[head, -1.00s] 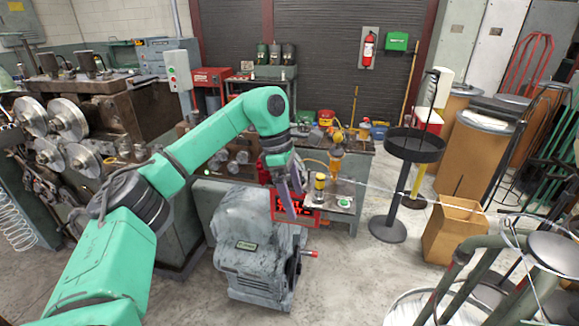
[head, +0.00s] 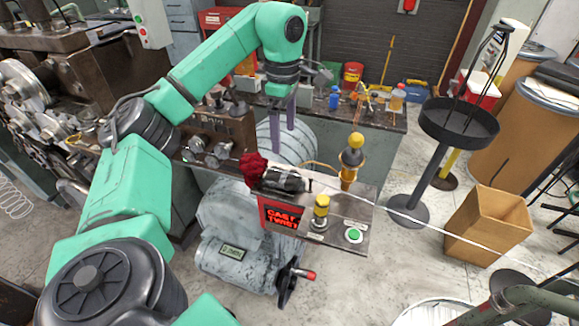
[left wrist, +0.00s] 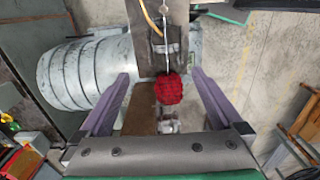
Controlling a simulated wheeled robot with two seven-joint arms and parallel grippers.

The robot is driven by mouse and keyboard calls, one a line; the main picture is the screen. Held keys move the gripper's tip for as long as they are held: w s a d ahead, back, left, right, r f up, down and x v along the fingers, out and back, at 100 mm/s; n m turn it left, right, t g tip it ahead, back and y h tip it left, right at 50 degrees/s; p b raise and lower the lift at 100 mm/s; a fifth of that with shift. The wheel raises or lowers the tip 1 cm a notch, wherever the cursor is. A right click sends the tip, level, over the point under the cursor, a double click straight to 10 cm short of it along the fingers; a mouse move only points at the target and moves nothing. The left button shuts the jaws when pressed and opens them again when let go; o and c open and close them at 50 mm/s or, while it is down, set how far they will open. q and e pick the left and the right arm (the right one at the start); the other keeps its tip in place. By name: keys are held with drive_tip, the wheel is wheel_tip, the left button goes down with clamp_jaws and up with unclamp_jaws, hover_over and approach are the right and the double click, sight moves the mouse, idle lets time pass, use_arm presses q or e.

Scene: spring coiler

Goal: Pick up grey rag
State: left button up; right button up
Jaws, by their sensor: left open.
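My left gripper (head: 282,148) is open and empty, with its two purple fingers pointing down. In the head view its fingers appear in front of the large grey ribbed drum. In the left wrist view the left gripper (left wrist: 161,76) has its fingers wide apart, and a red crumpled cloth (left wrist: 169,88) appears between them, farther away. That red cloth (head: 252,168) lies on the machine's top. A dark grey lump (head: 284,180) sits right beside it; I cannot tell whether it is a rag. No other clear grey rag shows. My right gripper is not in view.
The machine (head: 240,240) has a red-lettered sign (head: 283,217), a green button (head: 353,235) and a yellow-topped post (head: 355,140). A thin wire runs right, past a black round stand (head: 458,122) and an open cardboard box (head: 487,225). A workbench (head: 385,118) stands behind.

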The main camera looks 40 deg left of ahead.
use_arm(q)
drive_tip(key=b, duration=0.3)
hover_over(283, 171)
drive_tip(key=f, duration=0.6)
drive_tip(key=shift+s, duration=0.35)
drive_tip(key=f+p, duration=0.1)
drive_tip(key=f, duration=0.1)
drive_tip(key=w+f+p, duration=0.1)
drive_tip(key=f, duration=0.2)
drive_tip(key=shift+a+p, duration=0.1)
drive_tip(key=shift+p, duration=0.2)
drive_tip(key=shift+s+f, duration=0.1)
drive_tip(key=shift+f, duration=0.3)
drive_tip(key=c, duration=1.4)
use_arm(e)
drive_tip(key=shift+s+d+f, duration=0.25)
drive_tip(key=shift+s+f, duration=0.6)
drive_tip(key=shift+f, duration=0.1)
